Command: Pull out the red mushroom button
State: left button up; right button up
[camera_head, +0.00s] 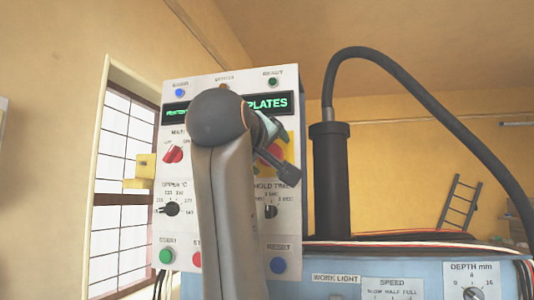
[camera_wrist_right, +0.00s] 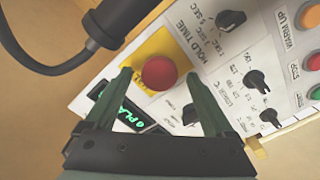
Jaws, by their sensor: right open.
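The red mushroom button (camera_wrist_right: 159,73) sits on a yellow square plate (camera_wrist_right: 165,48) on the control panel. My right gripper (camera_wrist_right: 158,76) is open, with one green finger on each side of the button in the right wrist view. The fingertips look close to the button; I cannot tell if they touch it. In the head view my right arm and gripper cover most of the button, and part of the yellow plate (camera_head: 290,149) shows beside the gripper. My left gripper is not in view.
The white panel (camera_head: 232,81) carries several dials, lamps and push buttons around the yellow plate, including the hold time knob (camera_wrist_right: 231,19). A thick black cable (camera_head: 420,110) rises from a dark cylinder (camera_head: 330,180) right of the panel. A yellow block (camera_head: 146,167) sticks out at its left.

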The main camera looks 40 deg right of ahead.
jog(key=b+v, duration=0.3)
jog(key=v, duration=0.9)
jog(key=shift+s+a, duration=0.15)
jog(key=shift+a, duration=0.1)
jog(key=shift+d, duration=0.1)
